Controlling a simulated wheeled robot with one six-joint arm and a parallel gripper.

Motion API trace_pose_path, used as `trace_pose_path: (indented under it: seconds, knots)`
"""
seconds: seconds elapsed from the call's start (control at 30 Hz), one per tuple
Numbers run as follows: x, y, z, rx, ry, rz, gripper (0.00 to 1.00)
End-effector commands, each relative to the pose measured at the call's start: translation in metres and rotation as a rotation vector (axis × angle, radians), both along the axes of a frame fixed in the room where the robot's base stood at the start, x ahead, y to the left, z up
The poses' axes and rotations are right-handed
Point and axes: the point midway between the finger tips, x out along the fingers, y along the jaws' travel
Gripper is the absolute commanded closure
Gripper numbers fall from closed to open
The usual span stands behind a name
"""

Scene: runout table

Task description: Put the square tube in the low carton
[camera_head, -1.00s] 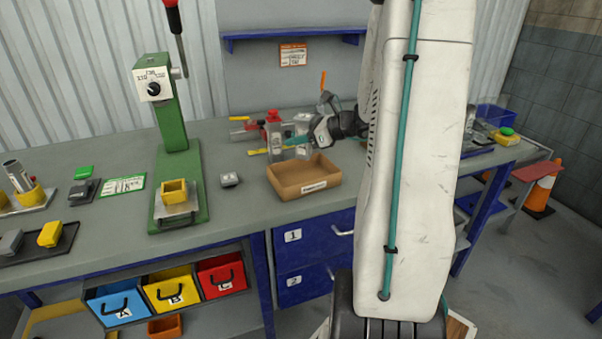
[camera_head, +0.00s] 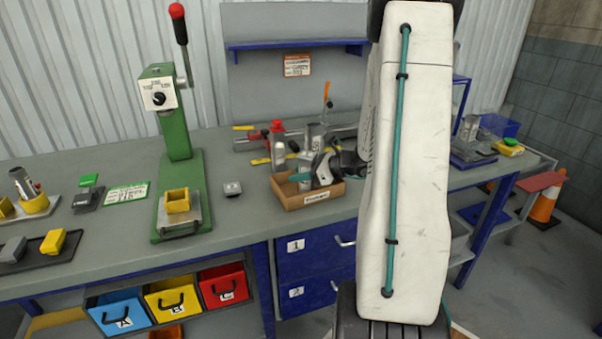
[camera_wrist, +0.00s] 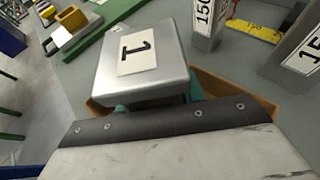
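The low carton (camera_head: 294,204) is a shallow brown open box on the bench, with a white label on its front wall. Its brown edge also shows in the wrist view (camera_wrist: 232,92). My gripper (camera_head: 304,176) is over the carton, its teal fingers partly hidden. In the wrist view it is shut on a grey metal square tube (camera_wrist: 150,72), which has a white label reading "1". The tube is above or within the carton opening; I cannot tell whether it touches the floor of the carton.
Other upright metal pieces (camera_head: 316,136) stand just behind the carton, one labelled "150" in the wrist view (camera_wrist: 205,22). A red-topped item (camera_head: 277,133) and a yellow rule (camera_head: 262,161) are there too. A green press (camera_head: 178,150) stands left; bench between is mostly clear.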

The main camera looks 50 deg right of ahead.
Motion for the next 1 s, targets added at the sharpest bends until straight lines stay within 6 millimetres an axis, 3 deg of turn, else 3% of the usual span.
trace_pose_path:
  seconds: [0.43, 0.8, 1.0]
  knots:
    - [-0.006, -0.003, 0.006, -0.001, -0.001, -0.003, 0.55]
    - [-0.070, -0.032, 0.035, -0.002, 0.000, -0.005, 0.55]
    - [-0.095, -0.042, 0.046, -0.001, 0.000, -0.003, 0.55]
